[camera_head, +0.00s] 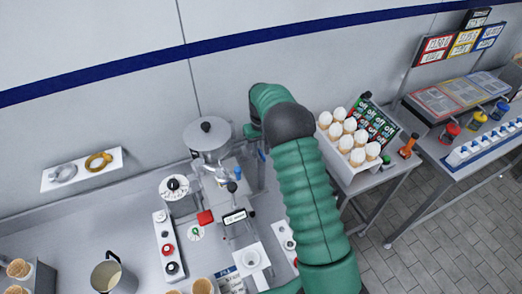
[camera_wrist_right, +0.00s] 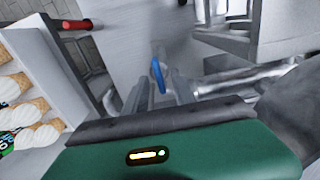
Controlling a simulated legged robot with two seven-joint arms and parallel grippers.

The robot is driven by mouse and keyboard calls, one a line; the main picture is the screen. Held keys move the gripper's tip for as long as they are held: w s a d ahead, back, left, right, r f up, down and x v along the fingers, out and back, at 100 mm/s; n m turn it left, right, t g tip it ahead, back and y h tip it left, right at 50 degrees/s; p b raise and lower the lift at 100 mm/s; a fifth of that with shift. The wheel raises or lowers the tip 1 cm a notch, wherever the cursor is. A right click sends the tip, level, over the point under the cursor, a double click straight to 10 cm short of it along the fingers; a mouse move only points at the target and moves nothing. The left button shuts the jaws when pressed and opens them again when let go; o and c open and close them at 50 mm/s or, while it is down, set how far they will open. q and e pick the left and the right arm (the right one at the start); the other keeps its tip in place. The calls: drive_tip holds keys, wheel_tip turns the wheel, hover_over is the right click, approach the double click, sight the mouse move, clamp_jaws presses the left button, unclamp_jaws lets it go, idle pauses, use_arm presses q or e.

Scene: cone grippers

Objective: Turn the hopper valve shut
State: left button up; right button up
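The grey metal hopper (camera_head: 207,140) with a dark-knobbed lid stands against the back wall. In the right wrist view a blue valve handle (camera_wrist_right: 158,74) shows edge-on at the fingertips. My right gripper (camera_wrist_right: 158,92) points at it with its two grey fingers apart, one on each side of the handle. I cannot tell whether either finger touches it. In the head view my green right arm reaches over to the hopper's right side and hides most of the gripper. A small blue part (camera_head: 238,172) shows below the hopper. My left gripper is out of view.
A rack of white-topped cones (camera_head: 348,138) stands right of my arm. A red-knobbed machine (camera_head: 206,217), a dial unit (camera_head: 174,186) and a metal jug (camera_head: 112,274) stand on the counter. A wall shelf (camera_head: 80,170) holds two rings.

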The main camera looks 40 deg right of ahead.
sight(261, 152)
drive_tip(key=shift+s, duration=0.1)
drive_tip(key=shift+r, duration=0.45)
wheel_tip(261, 152, up, 16)
drive_tip(key=b, duration=0.2)
drive_tip(key=shift+f, duration=0.15)
drive_tip(key=shift+d+f, duration=0.1)
